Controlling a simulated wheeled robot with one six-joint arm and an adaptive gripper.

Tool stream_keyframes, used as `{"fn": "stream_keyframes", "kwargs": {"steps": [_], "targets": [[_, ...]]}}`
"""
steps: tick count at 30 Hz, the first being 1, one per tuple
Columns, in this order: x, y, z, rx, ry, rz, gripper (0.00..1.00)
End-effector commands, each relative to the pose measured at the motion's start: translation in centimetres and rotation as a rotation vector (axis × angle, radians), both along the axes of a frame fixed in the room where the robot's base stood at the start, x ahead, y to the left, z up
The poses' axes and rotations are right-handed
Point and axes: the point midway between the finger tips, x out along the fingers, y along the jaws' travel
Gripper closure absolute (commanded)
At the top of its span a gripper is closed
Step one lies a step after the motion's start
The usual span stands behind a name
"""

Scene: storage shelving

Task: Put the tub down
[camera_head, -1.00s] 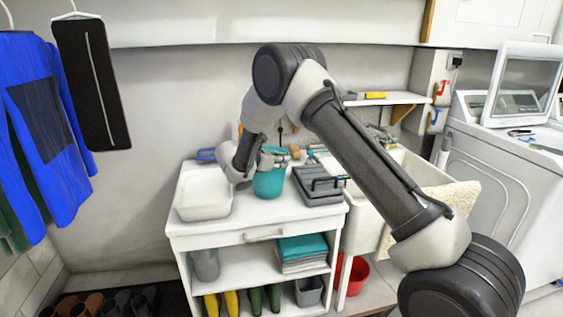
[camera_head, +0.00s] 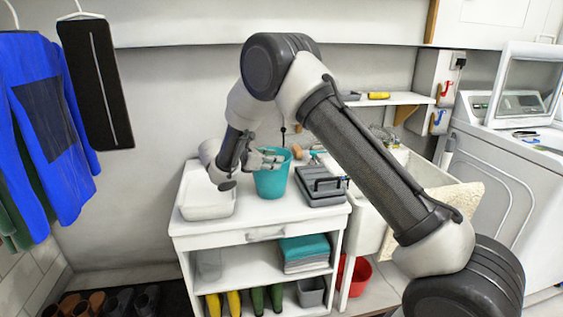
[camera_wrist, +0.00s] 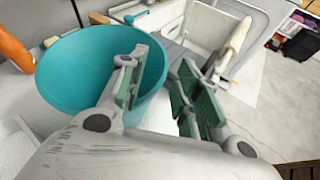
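The teal tub (camera_head: 270,183) stands upright on the white cabinet's top (camera_head: 248,222), between a white basin and a grey case. It also shows, with its open mouth, in the wrist view (camera_wrist: 85,75). My gripper (camera_head: 272,157) is at the tub's upper rim, reaching in from the left. In the wrist view my gripper (camera_wrist: 160,90) has its fingers apart with a clear gap. The left finger overlaps the tub's mouth and right rim; the right finger is outside the tub. I cannot tell whether the left finger touches the tub.
The white basin (camera_head: 207,198) is close on the left and the grey case (camera_head: 318,187) close on the right. An orange bottle (camera_wrist: 14,48) is near the tub in the wrist view. A sink (camera_head: 400,172) is to the right. The cabinet's front strip is clear.

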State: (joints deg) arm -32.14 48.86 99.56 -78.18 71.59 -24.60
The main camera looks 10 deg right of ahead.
Motion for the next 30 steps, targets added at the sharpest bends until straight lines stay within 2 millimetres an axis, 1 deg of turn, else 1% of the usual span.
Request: {"fn": "stream_keyframes", "kwargs": {"steps": [1,3,6,9,14,17,20,23,24,26,27,29,30], "targets": [[-0.6,1.0,0.4,0.0,-0.001,0.004,0.67],[-1.2,2.0,0.9,0.0,-0.001,0.002,0.67],[-2.0,3.2,1.5,0.001,0.0,0.001,0.67],[-2.4,3.9,1.8,-0.001,0.0,0.001,0.67],[-2.7,4.2,2.0,-0.001,0.001,-0.001,0.67],[-2.8,3.6,2.5,0.013,-0.003,-0.016,0.67],[-3.6,0.9,4.9,0.079,-0.028,-0.088,0.67],[-6.1,-4.0,8.9,0.205,-0.076,-0.229,0.67],[-7.6,-6.3,10.6,0.272,-0.1,-0.298,0.67],[-10.4,-9.9,12.9,0.374,-0.143,-0.411,0.67],[-12.4,-11.9,14.3,0.445,-0.174,-0.484,0.67],[-15.7,-14.7,16.0,0.549,-0.223,-0.592,0.67],[-18.0,-16.4,16.9,0.619,-0.257,-0.664,0.67]]}}
